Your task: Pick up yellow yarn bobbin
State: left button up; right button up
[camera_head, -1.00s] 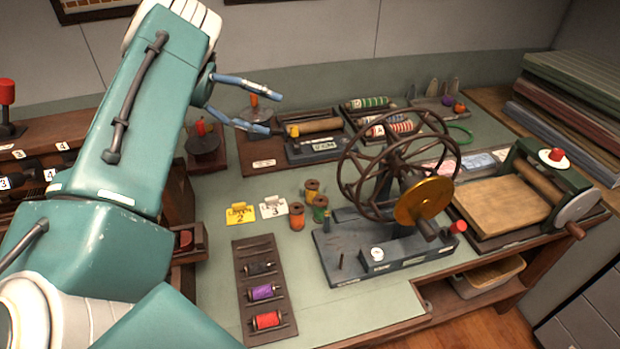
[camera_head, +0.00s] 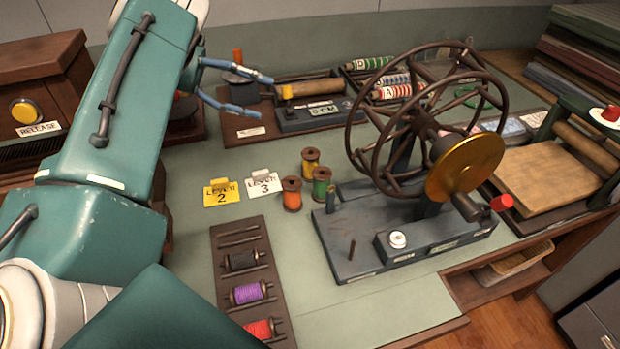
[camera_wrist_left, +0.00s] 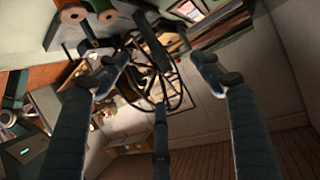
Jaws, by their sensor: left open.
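The yellow yarn bobbin (camera_head: 310,157) stands upright on the green-grey table, just behind an orange bobbin (camera_head: 292,195) and a green bobbin (camera_head: 321,184). My left gripper (camera_head: 264,97) is open and empty. In the head view its fingers point right, and it shows above and left of the yellow bobbin, apart from it. In the left wrist view, the open fingers (camera_wrist_left: 158,62) frame the wheel, and an orange bobbin (camera_wrist_left: 72,13) shows at the top edge. I cannot make out the yellow bobbin there. My right gripper is out of view.
A spoked wheel winder (camera_head: 370,235) stands right of the bobbins. Lever cards 2 (camera_head: 222,195) and 3 (camera_head: 263,186) stand to their left. A brown rack (camera_head: 225,275) with spools lies in front. A roller tray (camera_head: 250,130) is behind. Bare table lies between rack and winder.

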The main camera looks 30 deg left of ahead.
pick_arm(q)
notch_tip(320, 180, down, 9)
jog(key=b, duration=1.5)
send_near(307, 164)
jog(key=shift+s+a+r, duration=0.1)
jog(key=shift+a, duration=0.3)
jog(key=shift+s+a+r, duration=0.1)
jog(key=shift+s+a, duration=0.05)
jog(key=shift+a, duration=0.2)
jog(key=shift+f, duration=0.15)
jog(key=shift+w+d+f, duration=0.15)
jog(key=shift+w+d, duration=0.05)
jog(key=shift+d, duration=0.15)
jog(key=x, duration=0.9)
jog(key=shift+d+r, duration=0.25)
jog(key=shift+d, duration=0.15)
jog(key=shift+w+d+f, duration=0.1)
jog(key=shift+w+d, duration=0.05)
jog(key=shift+w, duration=0.05)
jog(key=shift+s, duration=0.1)
jog(key=c, duration=1.2)
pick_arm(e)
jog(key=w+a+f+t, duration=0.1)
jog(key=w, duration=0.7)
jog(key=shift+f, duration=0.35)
